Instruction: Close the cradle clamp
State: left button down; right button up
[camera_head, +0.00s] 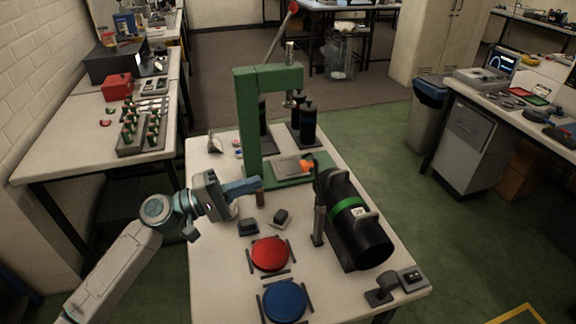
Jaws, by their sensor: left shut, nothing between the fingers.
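A black cylinder (372,238) with a green band lies on its side at the right of the white table (220,290). Grey curved straps cross over it. A grey upright post (319,222) stands beside its left side, and an orange-tipped part (307,164) shows near its far end. I cannot tell which of these is the clamp lever, or how the clamp sits. My left gripper (256,184) comes in from the left with its blue fingers together and empty. It is left of the cylinder, apart from it, near the base of the green press. My right gripper is not visible.
A green press frame (250,130) with a raised lever stands behind. A red disc (269,254) and a blue disc (285,301) lie at the front, with small dark blocks (248,227) near them. Dark bottles (307,124) stand at the back.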

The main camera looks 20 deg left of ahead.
aim_at(301, 167)
pick_arm(q)
jog(key=p+x, duration=0.4)
jog(key=x, duration=0.3)
jog(key=shift+d+r, duration=0.15)
jog(key=shift+r, duration=0.1)
jog(key=shift+w+d+f+p, duration=0.1)
jog(key=shift+w+d+p, duration=0.35)
jog(key=shift+d, duration=0.15)
